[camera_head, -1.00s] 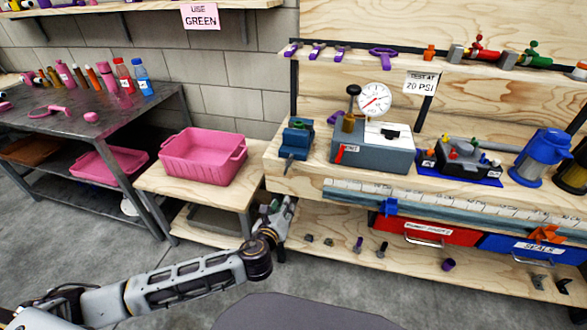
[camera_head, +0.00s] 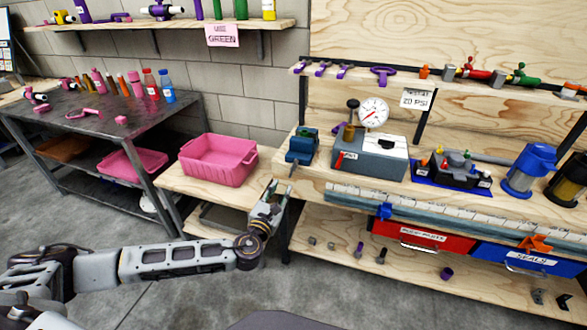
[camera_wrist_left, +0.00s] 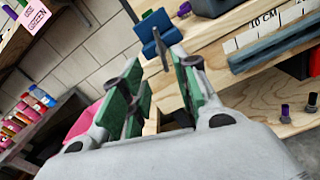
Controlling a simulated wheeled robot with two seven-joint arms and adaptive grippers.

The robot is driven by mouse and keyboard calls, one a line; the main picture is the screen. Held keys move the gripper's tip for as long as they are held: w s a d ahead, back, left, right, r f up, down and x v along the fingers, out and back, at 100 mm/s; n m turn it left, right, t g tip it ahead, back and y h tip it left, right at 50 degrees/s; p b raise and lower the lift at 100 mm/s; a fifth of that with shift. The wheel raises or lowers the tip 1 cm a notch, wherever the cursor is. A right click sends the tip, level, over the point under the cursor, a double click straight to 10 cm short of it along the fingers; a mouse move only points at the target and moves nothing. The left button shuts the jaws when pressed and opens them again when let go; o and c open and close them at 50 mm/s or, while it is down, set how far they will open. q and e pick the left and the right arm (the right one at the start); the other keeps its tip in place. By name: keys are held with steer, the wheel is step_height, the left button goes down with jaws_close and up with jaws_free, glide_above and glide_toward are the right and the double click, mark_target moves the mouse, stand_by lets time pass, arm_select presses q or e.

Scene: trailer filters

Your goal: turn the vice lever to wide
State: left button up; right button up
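The blue vice (camera_head: 302,145) stands at the left front edge of the wooden workbench. Its thin grey lever (camera_head: 292,168) hangs down at the front. My left gripper (camera_head: 273,192) is below and a little left of the vice, apart from it, pointing up towards it. In the left wrist view the gripper (camera_wrist_left: 158,88) is open and empty, with green pads on its two fingers. The vice (camera_wrist_left: 158,32) and its lever (camera_wrist_left: 162,52) show beyond the fingers, between them and above. My right gripper is in neither view.
A pink bin (camera_head: 218,160) stands on the low wooden table (camera_head: 180,182) left of the gripper. A grey box with a gauge (camera_head: 368,158) sits right of the vice. A ruler rail (camera_head: 440,208) runs along the bench front. The lower shelf (camera_head: 400,270) holds small parts.

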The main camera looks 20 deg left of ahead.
mark_target(292, 169)
arm_select(q)
steer(key=shift+w+d+b, duration=0.2)
steer(key=shift+w+b, duration=0.6)
steer(key=shift+w, duration=6.05)
jaws_close()
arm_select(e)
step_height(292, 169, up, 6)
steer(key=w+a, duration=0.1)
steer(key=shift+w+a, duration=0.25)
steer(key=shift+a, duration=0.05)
